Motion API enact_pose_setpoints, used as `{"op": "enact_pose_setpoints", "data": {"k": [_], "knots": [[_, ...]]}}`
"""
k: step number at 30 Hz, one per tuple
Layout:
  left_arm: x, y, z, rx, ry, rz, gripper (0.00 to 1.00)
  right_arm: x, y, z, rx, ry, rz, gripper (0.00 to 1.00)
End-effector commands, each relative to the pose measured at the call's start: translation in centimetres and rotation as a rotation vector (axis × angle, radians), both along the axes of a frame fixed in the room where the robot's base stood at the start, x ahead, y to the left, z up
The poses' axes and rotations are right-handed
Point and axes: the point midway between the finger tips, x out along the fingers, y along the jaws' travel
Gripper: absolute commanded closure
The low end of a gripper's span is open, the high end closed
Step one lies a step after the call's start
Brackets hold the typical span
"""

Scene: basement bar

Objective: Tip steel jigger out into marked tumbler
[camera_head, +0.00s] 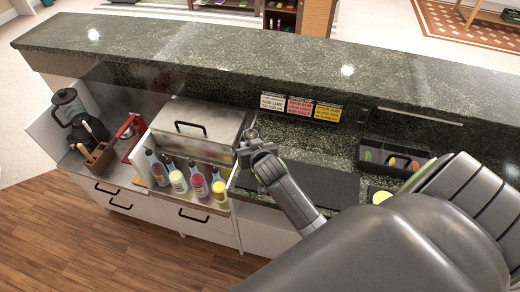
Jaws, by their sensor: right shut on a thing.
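My right gripper (260,152) reaches in from the lower right over the bar's work counter. It is shut on a small metallic thing that looks like the steel jigger (253,136); it is tiny here, and its tilt is hard to tell. The gripper is just right of the lidded steel bin and in front of the stone back wall. I cannot make out the marked tumbler; my arm covers much of the counter at right. Three signs, white (272,104), pink (300,107) and yellow (327,112), stand along the wall. My left gripper is not in view.
The steel bin (197,127) has a black handle. Several bottles (178,180) stand in a front rack. A black garnish tray (399,148) is at right, a dark mat (325,184) mid-counter. The raised granite bar top (240,52) runs behind. A dark pitcher (68,104) stands at left.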

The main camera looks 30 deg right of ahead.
Motion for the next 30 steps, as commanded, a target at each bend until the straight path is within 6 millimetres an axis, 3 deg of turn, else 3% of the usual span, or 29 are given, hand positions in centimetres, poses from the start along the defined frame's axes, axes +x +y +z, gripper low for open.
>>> {"op": "enact_pose_setpoints", "data": {"k": [8, 16, 21, 30], "knots": [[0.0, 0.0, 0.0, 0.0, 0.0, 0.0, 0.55, 0.0, -0.3, 0.4, -0.08, 0.026, 0.0, 1.0], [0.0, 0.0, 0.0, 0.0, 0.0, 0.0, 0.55, 0.0, -0.3, 4.3, -0.085, 0.025, 0.001, 1.0], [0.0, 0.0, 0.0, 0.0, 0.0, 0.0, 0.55, -0.1, -0.3, 5.8, -0.084, 0.029, 0.0, 1.0], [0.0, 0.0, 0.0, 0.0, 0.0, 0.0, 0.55, -0.1, -0.3, 5.9, -0.084, 0.029, 0.0, 1.0]]}}
